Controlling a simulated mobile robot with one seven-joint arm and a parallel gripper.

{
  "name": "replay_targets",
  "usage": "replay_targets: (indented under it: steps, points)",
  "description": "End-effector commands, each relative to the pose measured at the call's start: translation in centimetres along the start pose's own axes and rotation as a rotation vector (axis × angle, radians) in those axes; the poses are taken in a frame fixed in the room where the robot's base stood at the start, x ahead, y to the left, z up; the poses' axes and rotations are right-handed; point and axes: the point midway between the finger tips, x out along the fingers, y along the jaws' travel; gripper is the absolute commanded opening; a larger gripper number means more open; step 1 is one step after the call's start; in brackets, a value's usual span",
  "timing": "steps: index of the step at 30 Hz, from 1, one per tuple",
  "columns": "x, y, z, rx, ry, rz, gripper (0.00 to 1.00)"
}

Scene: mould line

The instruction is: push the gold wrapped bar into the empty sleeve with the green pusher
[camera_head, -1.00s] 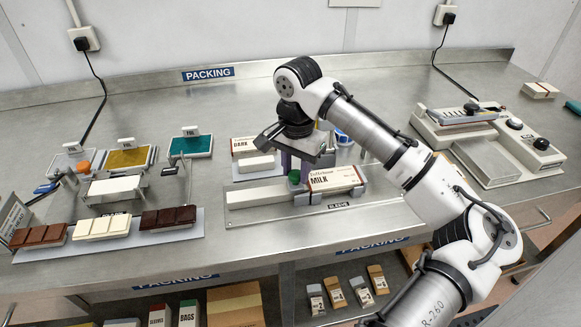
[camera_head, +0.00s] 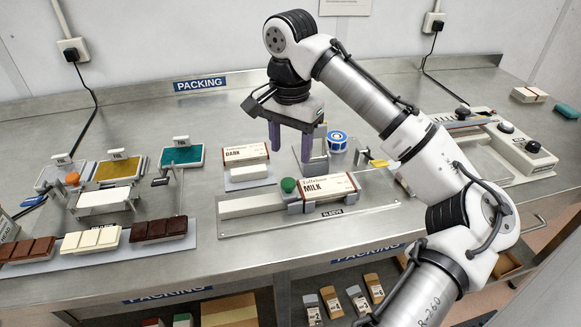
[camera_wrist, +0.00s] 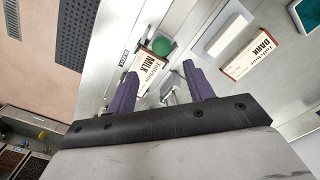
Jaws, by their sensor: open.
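The green pusher knob (camera_head: 288,186) stands upright on the sleeving fixture (camera_head: 232,228), close to the left end of the white and brown MILK sleeve (camera_head: 330,187). The knob (camera_wrist: 161,46) and MILK sleeve (camera_wrist: 152,72) also show in the wrist view. I cannot make out the gold wrapped bar; whether it is inside the sleeve is hidden. My gripper (camera_head: 294,154) is open and empty, its purple fingers pointing down, raised above and behind the fixture, apart from the knob. Its fingers frame the lower part of the wrist view (camera_wrist: 160,74).
A DARK box (camera_head: 246,153) stands behind the fixture, with a blue and white tape roll (camera_head: 337,141) to its right. Chocolate bars (camera_head: 92,240) and coloured trays (camera_head: 183,156) are at left. A grey machine (camera_head: 515,150) is at right.

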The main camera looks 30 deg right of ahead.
Motion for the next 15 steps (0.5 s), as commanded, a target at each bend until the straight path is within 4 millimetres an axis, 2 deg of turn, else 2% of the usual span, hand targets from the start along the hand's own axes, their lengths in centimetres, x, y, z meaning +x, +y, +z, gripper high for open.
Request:
replay_targets:
  steps: [1, 6, 10, 15]
  points:
    - [-1.1, 0.0, -0.1, 0.002, 0.004, 0.002, 0.52]
    - [-3.7, 0.0, -0.1, 0.001, 0.002, 0.002, 0.52]
    - [-4.9, 0.0, -0.1, 0.001, 0.001, 0.001, 0.52]
    - [-5.4, 0.0, 0.0, 0.001, 0.000, 0.000, 0.52]
